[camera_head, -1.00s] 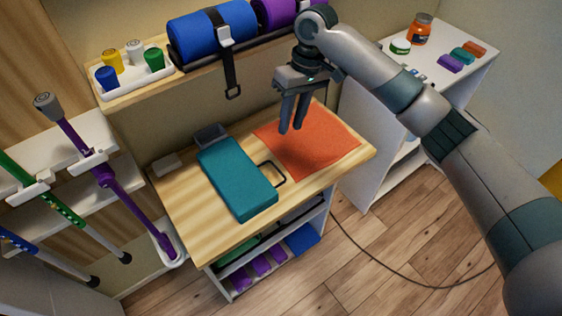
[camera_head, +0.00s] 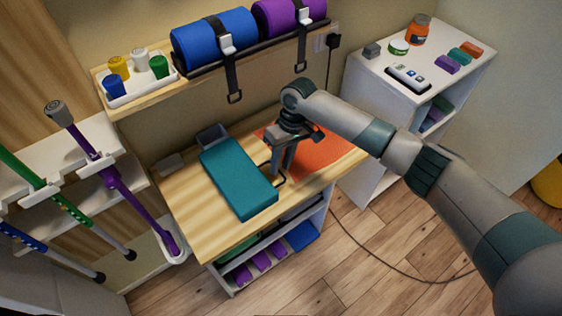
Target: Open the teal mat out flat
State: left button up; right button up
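The teal mat (camera_head: 238,180) lies folded into a thick slab on the wooden bench top (camera_head: 195,215). A thin dark wire-like loop (camera_head: 283,181) sticks out beside its right long side. My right gripper (camera_head: 281,170) points down at the mat's right side, close over this loop. Its two fingers show a gap between them, and I see nothing held. Whether the fingertips touch the loop or the mat is hard to tell. My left gripper is not in view.
An orange mat or cloth (camera_head: 330,155) lies right of the teal mat, partly behind my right arm. A shelf with rolled blue (camera_head: 213,38) and purple mats hangs above. The bench's front left is bare.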

jog(key=shift+f, duration=0.2)
grip_shut()
dwell(1.4)
